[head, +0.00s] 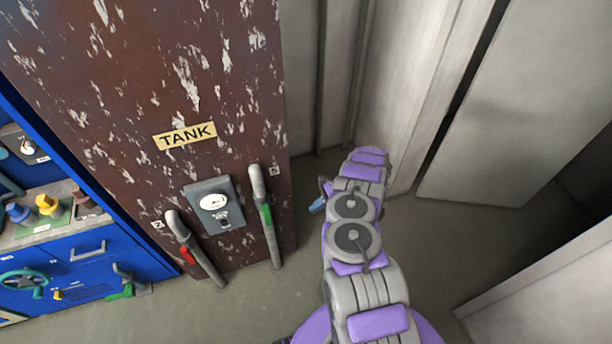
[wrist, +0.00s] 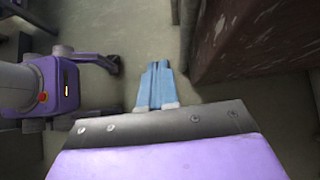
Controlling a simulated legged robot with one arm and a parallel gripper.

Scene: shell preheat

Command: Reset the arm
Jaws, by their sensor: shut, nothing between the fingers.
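My arm, purple and grey, reaches forward in the middle of the head view. My gripper (head: 318,205) shows there only as a small blue tip to the left of the arm, beside the brown tank panel (head: 120,85). In the wrist view my gripper (wrist: 157,68) has its two blue fingers together with nothing between them, over bare floor. The brown panel (wrist: 250,40) stands to the right of the fingers, apart from them.
The panel carries a TANK label (head: 185,136), a gauge box (head: 214,205), a red-marked lever (head: 192,248) and a green-marked lever (head: 265,215). A blue cabinet (head: 90,275) with valves stands at left. Grey walls (head: 520,120) close the back and right. Floor (head: 200,315) is clear in front.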

